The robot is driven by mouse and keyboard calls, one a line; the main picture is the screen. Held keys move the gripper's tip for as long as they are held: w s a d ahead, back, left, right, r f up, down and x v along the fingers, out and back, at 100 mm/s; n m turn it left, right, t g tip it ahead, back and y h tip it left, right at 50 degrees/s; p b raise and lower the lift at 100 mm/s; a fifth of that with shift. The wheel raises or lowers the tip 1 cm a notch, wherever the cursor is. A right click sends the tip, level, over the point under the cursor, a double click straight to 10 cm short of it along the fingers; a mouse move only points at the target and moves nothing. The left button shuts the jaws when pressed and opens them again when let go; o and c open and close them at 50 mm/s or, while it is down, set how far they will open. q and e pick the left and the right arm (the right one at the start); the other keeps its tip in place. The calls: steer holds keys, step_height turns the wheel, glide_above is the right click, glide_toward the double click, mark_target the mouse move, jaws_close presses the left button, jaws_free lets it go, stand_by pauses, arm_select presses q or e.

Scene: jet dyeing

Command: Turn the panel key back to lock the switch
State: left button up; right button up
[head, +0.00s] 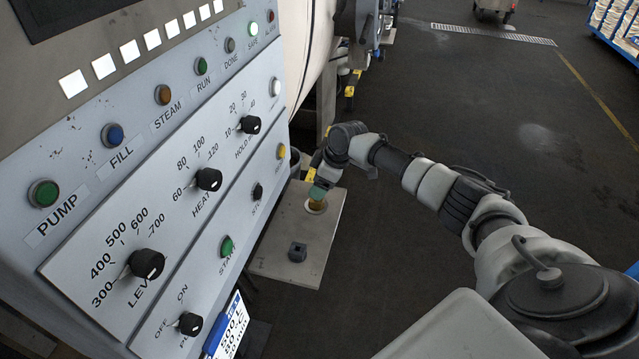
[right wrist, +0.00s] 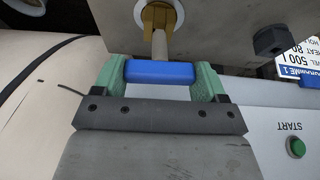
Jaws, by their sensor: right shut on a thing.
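The key shows in the right wrist view as a blue head (right wrist: 160,72) with a pale shaft running into a brass switch (right wrist: 160,17). A white ring surrounds the switch on a grey plate (right wrist: 215,20). In the head view the brass switch (head: 316,205) sits on the small grey plate (head: 285,268) beside the panel's lower right edge. My right gripper (head: 321,187) is above the switch; its green fingers press on both ends of the blue head. The head view hides the key behind the gripper. My left gripper is not in view.
The control panel (head: 160,150) fills the left, with knobs, lamps and buttons. A dark block-shaped knob (head: 297,252) stands on the plate near the switch. A blue and white card (head: 228,325) hangs below the panel. The floor (head: 480,110) at right is open.

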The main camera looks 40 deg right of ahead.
steer(key=o, duration=0.5)
steer(key=shift+s+f, duration=0.3)
steer(key=shift+f, duration=0.1)
steer(key=o, duration=0.5)
steer(key=shift+s+d+r, duration=0.1)
steer(key=shift+d+r, duration=0.05)
steer(key=shift+r, duration=0.05)
steer(key=shift+d+r, duration=0.1)
steer(key=shift+r, duration=0.45)
steer(key=v, duration=1)
steer(key=shift+f, duration=0.15)
